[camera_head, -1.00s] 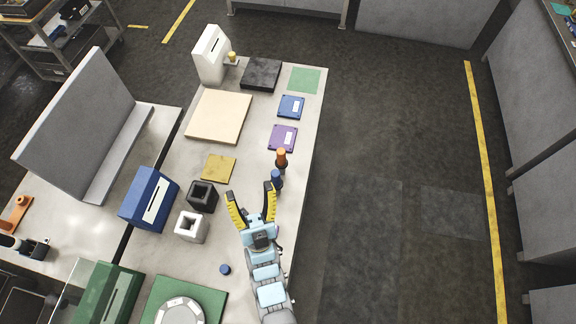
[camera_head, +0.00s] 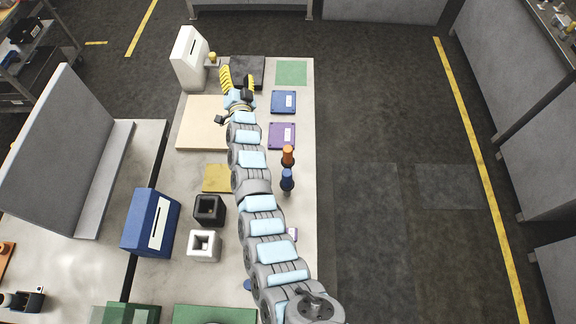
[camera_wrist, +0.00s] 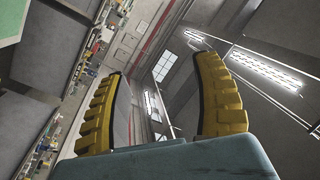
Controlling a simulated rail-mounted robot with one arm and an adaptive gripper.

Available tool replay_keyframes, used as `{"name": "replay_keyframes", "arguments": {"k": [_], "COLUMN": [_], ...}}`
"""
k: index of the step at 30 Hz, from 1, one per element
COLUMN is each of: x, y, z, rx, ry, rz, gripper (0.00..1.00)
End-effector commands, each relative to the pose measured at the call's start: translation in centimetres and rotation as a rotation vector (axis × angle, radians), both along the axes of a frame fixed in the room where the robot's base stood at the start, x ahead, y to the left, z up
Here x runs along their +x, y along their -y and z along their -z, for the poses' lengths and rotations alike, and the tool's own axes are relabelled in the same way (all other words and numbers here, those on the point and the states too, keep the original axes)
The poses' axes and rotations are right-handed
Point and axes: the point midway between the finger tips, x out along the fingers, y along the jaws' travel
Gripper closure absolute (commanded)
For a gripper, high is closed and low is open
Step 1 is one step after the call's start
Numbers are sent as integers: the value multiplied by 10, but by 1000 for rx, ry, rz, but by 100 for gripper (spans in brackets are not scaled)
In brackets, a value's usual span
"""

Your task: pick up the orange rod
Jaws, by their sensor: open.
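The orange rod (camera_head: 287,154) stands upright near the right edge of the light table, with a dark base. A blue rod (camera_head: 287,180) stands just in front of it. My gripper (camera_head: 238,80) is open and empty at the far part of the table, above the black plate, well beyond and left of the orange rod. My arm stretches along the table to the left of both rods. In the wrist view the yellow fingers (camera_wrist: 165,105) are spread with nothing between them; they face the room's walls and ceiling lights, and neither rod shows there.
A white slotted box (camera_head: 188,60) stands left of my gripper. A black plate (camera_head: 247,66), blue card (camera_head: 284,101) and purple card (camera_head: 282,135) lie nearby. Black (camera_head: 209,209) and white (camera_head: 204,245) square holders stand nearer. The floor right of the table is clear.

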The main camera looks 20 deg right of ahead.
Motion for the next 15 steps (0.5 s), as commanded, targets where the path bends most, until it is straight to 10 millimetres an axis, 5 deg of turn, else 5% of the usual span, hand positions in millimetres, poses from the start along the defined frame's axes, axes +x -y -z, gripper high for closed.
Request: {"name": "replay_keyframes", "arguments": {"k": [6, 15], "x": [46, 62], "y": [-9, -27], "z": [4, 15], "rx": [95, 161], "ry": [-172, -457], "rz": [-129, -291], "gripper": [34, 34]}}
